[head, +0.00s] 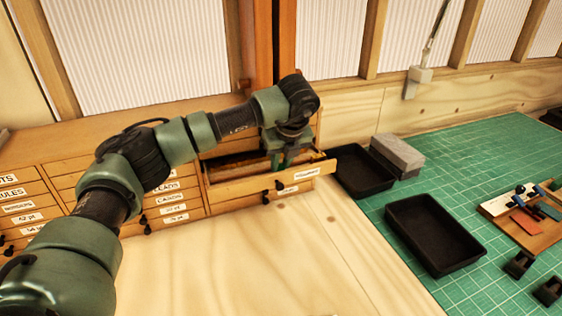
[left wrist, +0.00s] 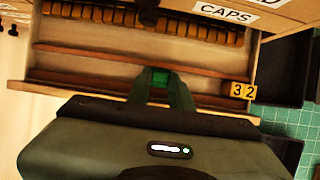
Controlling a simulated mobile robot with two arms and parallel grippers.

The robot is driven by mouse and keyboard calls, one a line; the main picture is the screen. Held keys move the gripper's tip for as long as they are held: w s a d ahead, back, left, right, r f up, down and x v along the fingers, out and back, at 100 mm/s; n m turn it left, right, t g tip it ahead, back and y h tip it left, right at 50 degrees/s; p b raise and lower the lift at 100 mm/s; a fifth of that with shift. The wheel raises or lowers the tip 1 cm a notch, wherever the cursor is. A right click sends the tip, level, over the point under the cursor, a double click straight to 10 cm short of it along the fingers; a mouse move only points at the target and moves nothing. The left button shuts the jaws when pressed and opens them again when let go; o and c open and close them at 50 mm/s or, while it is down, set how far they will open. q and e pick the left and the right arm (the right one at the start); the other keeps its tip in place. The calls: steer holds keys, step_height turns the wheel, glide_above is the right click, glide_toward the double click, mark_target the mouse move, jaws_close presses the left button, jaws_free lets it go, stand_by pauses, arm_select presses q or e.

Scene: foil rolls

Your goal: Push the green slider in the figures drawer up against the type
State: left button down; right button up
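The open figures drawer (head: 240,188) sticks out of the wooden cabinet in the head view. Its inside (left wrist: 100,62) fills the upper part of the left wrist view. The small green slider (left wrist: 160,79) is near the drawer's middle, between the fingertips of my left gripper (left wrist: 160,76). The fingers appear closed on its sides. Two yellow type pieces (left wrist: 243,90), marked 3 and 2, are at the right end of the same row, with a clear gap from the slider. In the head view my left gripper (head: 284,158) reaches down into the drawer. My right gripper is not in view.
A row of brown blocks (left wrist: 150,22) lies along the drawer's other side. To the right are two black trays (head: 435,235), a grey block (head: 398,154) and a wooden board with coloured pieces (head: 530,225) on a green mat (head: 480,150). The pale wooden benchtop (head: 270,265) in front is clear.

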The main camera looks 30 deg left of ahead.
arm_select(q)
steer(key=w+d, duration=0.1)
steer(key=w+d+b, duration=0.1)
steer(key=shift+w+d+f+b, duration=0.1)
steer(key=shift+w+d+b, duration=0.1)
steer(key=shift+w+b, duration=0.15)
steer(key=shift+w+d, duration=0.25)
steer(key=shift+a, duration=0.1)
steer(key=c, duration=1.3)
jaws_free()
steer(key=shift+o, duration=0.2)
steer(key=b+v, duration=0.2)
steer(key=v, duration=0.5)
steer(key=shift+f+b, duration=0.1)
steer(key=shift+b, duration=0.3)
steer(key=shift+s+r, duration=0.15)
steer(key=shift+r, duration=0.4)
